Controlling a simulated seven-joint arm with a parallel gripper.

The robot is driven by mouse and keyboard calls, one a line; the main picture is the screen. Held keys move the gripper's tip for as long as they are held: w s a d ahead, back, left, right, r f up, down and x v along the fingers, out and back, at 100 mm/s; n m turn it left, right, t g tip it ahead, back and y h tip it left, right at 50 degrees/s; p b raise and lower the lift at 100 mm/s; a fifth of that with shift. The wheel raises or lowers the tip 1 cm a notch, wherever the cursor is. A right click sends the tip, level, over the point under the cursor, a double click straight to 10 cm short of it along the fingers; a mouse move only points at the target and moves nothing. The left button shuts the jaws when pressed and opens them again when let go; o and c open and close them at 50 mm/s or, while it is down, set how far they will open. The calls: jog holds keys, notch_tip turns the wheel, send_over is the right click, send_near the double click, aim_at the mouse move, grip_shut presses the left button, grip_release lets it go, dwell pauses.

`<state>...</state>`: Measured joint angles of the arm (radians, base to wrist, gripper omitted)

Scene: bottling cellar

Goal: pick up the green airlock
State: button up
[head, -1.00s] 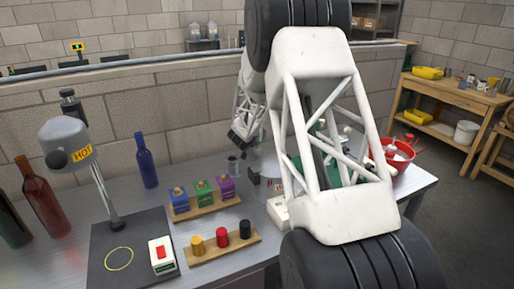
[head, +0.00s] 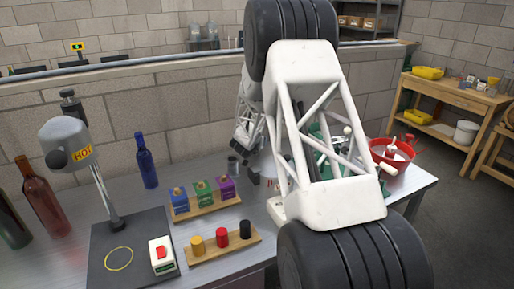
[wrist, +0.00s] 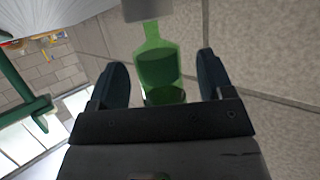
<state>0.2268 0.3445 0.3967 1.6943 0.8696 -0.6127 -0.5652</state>
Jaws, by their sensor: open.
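The green airlock (wrist: 157,68) shows in the wrist view as a see-through green body with a narrower neck. It lies between the two dark fingers of my gripper (wrist: 162,78), with a visible gap on each side. My gripper is open and not closed on it. The lower end of the airlock is partly hidden by the gripper body. In the head view my arm covers much of the bench's right side, and I cannot make out the airlock there.
A green frame (wrist: 22,100) stands left in the wrist view.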

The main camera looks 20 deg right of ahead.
jog(key=shift+w+d+f, duration=0.25)
jog(key=shift+w+d, duration=0.1)
jog(key=shift+w, duration=0.1)
dwell(0.3)
jog(key=c, duration=1)
jog(key=shift+c, duration=0.2)
jog(key=shift+r, duration=5.05)
